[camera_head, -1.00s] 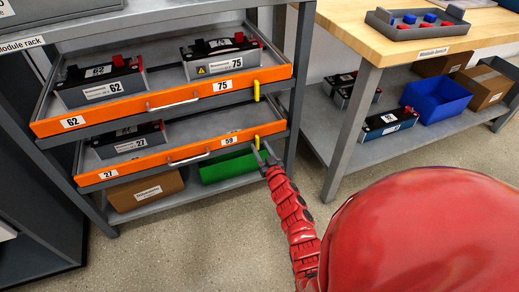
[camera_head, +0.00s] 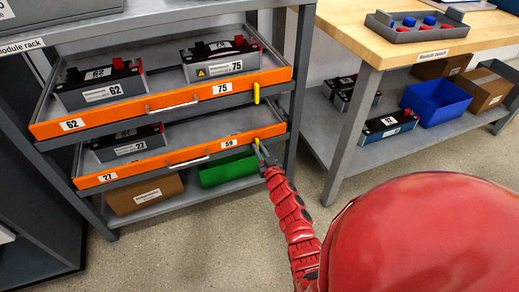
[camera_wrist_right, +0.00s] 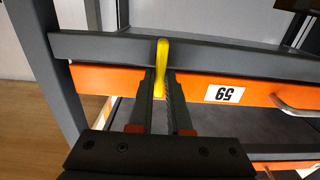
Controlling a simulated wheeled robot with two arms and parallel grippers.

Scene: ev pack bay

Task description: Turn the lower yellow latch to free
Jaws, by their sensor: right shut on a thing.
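The lower yellow latch (camera_head: 257,144) hangs at the right end of the lower orange drawer front (camera_head: 185,155). It points downward, and in the right wrist view the latch (camera_wrist_right: 161,66) stands between my fingers. My right gripper (camera_head: 262,154) is shut on this latch, with a finger on each side of it. In the right wrist view my right gripper (camera_wrist_right: 161,88) hides the lower part of the orange front behind it. The upper yellow latch (camera_head: 256,92) hangs downward at the right end of the upper drawer front. My left gripper is not in view.
The upper drawer front (camera_head: 185,94) is just above. Modules 62 (camera_head: 100,88) and 75 (camera_head: 220,65) sit in the upper tray, module 27 (camera_head: 125,146) in the lower. A green bin (camera_head: 228,170) is below. The workbench (camera_head: 400,45) stands at right.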

